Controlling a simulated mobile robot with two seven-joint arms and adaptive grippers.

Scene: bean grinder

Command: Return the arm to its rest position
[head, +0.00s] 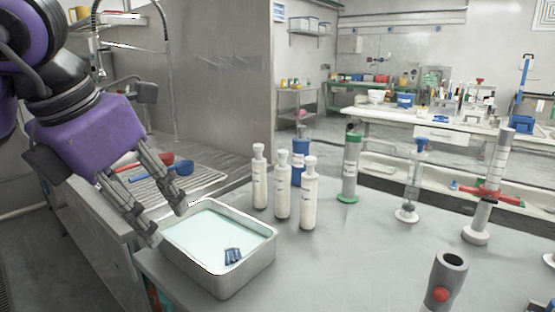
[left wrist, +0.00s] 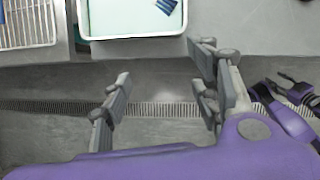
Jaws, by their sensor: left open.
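My left arm comes in from the left with its purple left gripper (head: 166,222) pointing down beside the metal tray (head: 262,262). The gripper is open and empty, with its fingertips at the tray's left edge; I cannot tell from the head view whether they touch it. In the left wrist view the spread fingers of the left gripper (left wrist: 160,68) show over the floor, and the tray (left wrist: 135,36) lies beyond them. The tray holds pale liquid and a small blue item (head: 233,256).
White bottles (head: 282,190) stand behind the tray. A green-capped grey cylinder (head: 351,170), a clear syringe-like stand (head: 413,185), a red-clamped column (head: 485,200) and a grey tube (head: 445,285) stand to the right. A sink rack (head: 205,178) lies at left. Floor is open below the counter edge.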

